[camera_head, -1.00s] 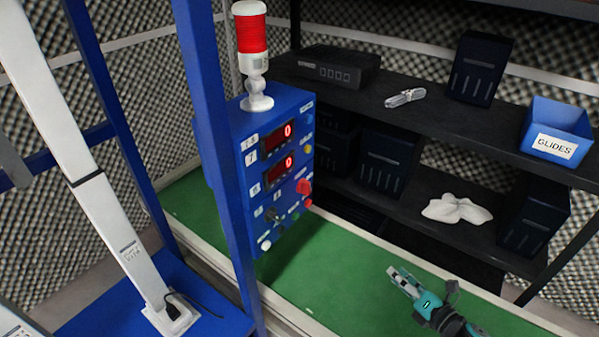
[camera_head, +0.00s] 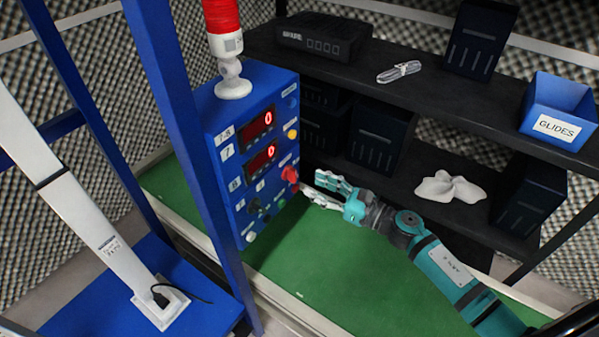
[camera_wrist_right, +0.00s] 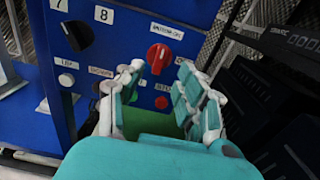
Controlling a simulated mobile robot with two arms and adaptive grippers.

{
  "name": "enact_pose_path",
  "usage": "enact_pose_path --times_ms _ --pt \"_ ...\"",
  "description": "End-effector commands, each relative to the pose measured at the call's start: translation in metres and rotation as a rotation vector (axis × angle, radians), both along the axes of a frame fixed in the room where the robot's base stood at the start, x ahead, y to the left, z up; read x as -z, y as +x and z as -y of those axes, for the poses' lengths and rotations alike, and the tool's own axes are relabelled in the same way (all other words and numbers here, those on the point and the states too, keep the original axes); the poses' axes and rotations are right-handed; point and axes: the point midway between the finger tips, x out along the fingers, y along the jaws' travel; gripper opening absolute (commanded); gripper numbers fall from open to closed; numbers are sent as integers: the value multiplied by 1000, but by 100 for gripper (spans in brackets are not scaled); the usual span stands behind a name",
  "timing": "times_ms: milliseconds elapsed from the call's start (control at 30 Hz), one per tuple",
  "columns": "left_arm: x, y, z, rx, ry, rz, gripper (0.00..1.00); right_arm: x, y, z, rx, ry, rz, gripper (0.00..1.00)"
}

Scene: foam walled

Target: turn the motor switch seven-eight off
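The blue control box (camera_head: 225,170) has two red displays that both read 0, with a 7-8 label beside the upper one. A red rotary knob (camera_head: 290,174) sits on its panel, low on the right side. The red knob also shows in the right wrist view (camera_wrist_right: 159,57), its grip ridge nearly upright; its label is too blurred to read surely. My right gripper (camera_head: 317,185) is open and empty, just right of the red knob. In the wrist view its spread fingers (camera_wrist_right: 160,78) frame the space just below the knob, with no clear contact. My left gripper is out of view.
A black knob (camera_wrist_right: 76,35) sits near labels 7 and 8. Small buttons, including a white one (camera_head: 250,236), line the lower panel. A blue frame post (camera_head: 180,130) stands left of the box. A dark shelf (camera_head: 420,95) with bins is behind. The green surface (camera_head: 320,260) is clear.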

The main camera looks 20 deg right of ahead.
Motion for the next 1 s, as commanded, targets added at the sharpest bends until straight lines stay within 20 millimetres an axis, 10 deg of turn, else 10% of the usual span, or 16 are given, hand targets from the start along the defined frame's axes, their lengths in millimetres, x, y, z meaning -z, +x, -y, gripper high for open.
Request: enact_pose_path --times_ms 300,700,1000 --pt "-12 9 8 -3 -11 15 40 -1 40 -30 2 2 0 37" --pt "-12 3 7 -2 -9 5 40 1 45 -36 1 2 -1 37" --pt "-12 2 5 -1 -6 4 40 0 45 -35 1 2 -1 0"
